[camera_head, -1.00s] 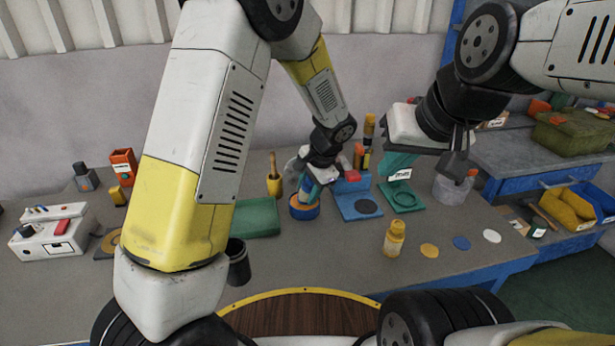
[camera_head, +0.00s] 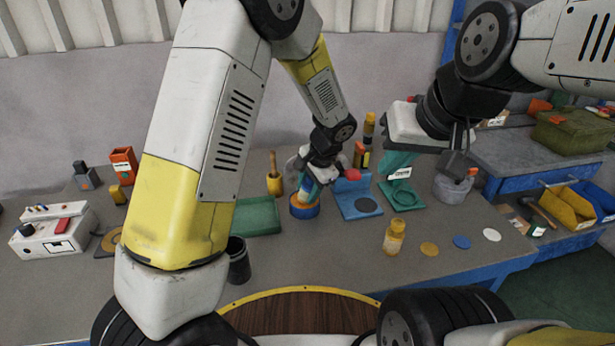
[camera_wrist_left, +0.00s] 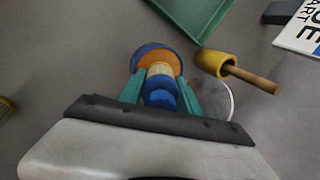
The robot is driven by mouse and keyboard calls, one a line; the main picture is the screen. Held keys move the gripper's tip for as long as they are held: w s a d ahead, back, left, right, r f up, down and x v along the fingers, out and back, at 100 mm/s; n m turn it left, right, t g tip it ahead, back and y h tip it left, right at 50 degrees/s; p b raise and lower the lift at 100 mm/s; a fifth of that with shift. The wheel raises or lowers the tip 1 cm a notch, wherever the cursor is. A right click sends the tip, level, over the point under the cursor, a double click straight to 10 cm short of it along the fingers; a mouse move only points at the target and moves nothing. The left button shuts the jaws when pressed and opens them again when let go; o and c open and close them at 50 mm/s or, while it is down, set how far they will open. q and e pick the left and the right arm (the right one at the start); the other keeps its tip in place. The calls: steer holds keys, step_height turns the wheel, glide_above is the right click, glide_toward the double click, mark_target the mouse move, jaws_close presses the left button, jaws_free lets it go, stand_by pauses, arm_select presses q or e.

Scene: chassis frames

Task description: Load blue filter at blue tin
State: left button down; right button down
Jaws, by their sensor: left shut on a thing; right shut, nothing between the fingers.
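My left gripper (camera_head: 309,182) is shut on a blue and cream filter (camera_wrist_left: 160,97), gripped between teal fingers in the left wrist view. The blue tin (camera_head: 305,210) stands on the bench straight below it, with an orange inside or rim. In the left wrist view the tin (camera_wrist_left: 137,53) lies just past the filter's far end. Whether the filter touches the tin or is inside it, I cannot tell. My right gripper (camera_head: 461,158) is shut and empty, pointing down above a translucent tub (camera_head: 452,190) at the right.
A blue stand (camera_head: 360,204) and a teal stand (camera_head: 402,196) stand right of the tin. A green tray (camera_head: 258,217) and a yellow holder with a wooden handle (camera_head: 274,184) are left.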

arm_select(q)
steer(key=shift+r, duration=3.45)
steer(key=shift+s, duration=0.1)
